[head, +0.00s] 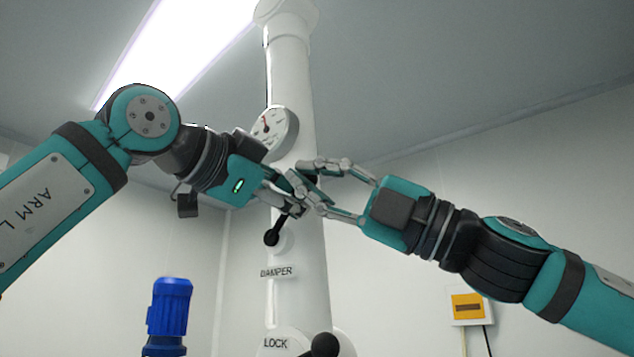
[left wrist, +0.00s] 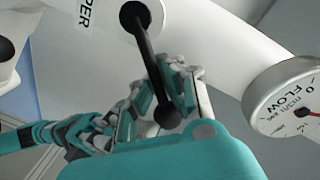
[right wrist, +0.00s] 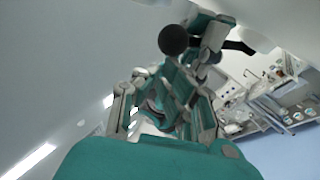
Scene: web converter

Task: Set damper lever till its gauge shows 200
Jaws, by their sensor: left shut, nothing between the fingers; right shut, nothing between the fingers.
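The black damper lever (head: 282,221) is on the white pipe above the DAMPER label. It slants up and right from its pivot; its upper end is hidden behind my fingers. The left wrist view shows its shaft and round knob (left wrist: 167,115), overlapping my left gripper. The right wrist view shows the knob (right wrist: 173,40) near my fingertips. My left gripper (head: 298,200) is shut and empty beside the lever; contact is unclear. My right gripper (head: 318,190) is shut and empty, overlapping the left fingers. The FLOW gauge (head: 268,126) is partly covered by my left arm; its reading is illegible.
A black LOCK handle (head: 325,345) is lower on the pipe (head: 300,290). A blue motor-like unit (head: 170,308) stands lower left. A yellow-and-white wall box (head: 468,307) is at the lower right. The right wrist view shows a cluttered bench (right wrist: 265,95) in the distance.

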